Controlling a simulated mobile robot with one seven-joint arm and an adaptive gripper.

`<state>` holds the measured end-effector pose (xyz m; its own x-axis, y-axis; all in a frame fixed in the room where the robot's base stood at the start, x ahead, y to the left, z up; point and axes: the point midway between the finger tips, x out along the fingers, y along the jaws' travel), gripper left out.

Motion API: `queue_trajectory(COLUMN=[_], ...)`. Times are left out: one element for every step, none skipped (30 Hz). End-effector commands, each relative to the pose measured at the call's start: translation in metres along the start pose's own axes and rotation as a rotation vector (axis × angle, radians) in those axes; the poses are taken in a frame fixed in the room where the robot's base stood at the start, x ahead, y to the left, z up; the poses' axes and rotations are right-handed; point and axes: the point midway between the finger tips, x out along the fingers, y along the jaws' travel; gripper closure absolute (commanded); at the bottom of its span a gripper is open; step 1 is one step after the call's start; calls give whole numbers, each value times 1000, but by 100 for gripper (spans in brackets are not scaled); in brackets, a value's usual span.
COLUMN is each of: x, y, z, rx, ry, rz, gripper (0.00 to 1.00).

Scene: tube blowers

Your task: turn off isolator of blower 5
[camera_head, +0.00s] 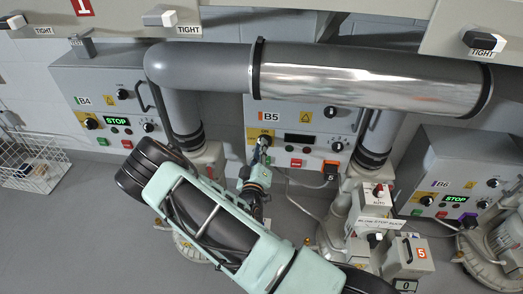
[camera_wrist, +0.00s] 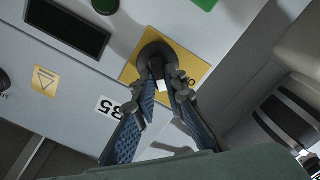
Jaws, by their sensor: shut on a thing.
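The blower 5 panel (camera_head: 290,115), labelled B5, is a grey wall box in the middle of the head view. Its isolator is a black round knob (camera_wrist: 151,50) on a yellow plate (camera_wrist: 196,68), near the top middle of the wrist view. My gripper (camera_wrist: 167,80) has its two blue-padded fingers closed on the knob's handle. In the head view my gripper (camera_head: 262,145) covers most of the knob. The B5 display (camera_head: 301,139) is dark; it is also dark in the wrist view (camera_wrist: 67,27). The handle's exact angle is hard to tell.
Panel B4 (camera_head: 100,95) stands to the left and panel B6 (camera_head: 460,175) to the right, both showing a green STOP. A large grey and silver pipe (camera_head: 360,80) crosses above B5. A wire basket (camera_head: 30,165) is at the far left.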

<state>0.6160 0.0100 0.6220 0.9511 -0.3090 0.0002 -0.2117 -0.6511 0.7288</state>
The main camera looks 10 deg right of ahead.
Motion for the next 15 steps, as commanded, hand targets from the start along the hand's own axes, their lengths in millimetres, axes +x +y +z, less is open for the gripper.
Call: queue_trajectory(x=[0, 0, 0, 0, 0, 0, 0, 0, 0, 0, 0, 0, -1, -1, 0], y=[-3, -3, -4, -4, -4, -5, -5, -6, -6, -6, -6, -7, -7, -7, -7], z=[2, 2, 1, 1, 1, 2, 2, 1, 2, 2, 2, 2, 2, 2, 3], rx=[-43, -72, -109, -138, -167, -205, -234, -262, -300, -328, -355, -391, -418, -443, -476], ry=[0, 1, 1, 1, 1, 1, 1, 2, 2, 1, 1, 1, 1, 1, 1], rz=[0, 0, -1, -1, -1, -1, -1, -2, -2, -1, -1, -1, -2, -1, -1], gripper=[100, 100, 100, 100, 100, 100, 100, 100, 100, 100, 100, 100, 100, 100, 100])
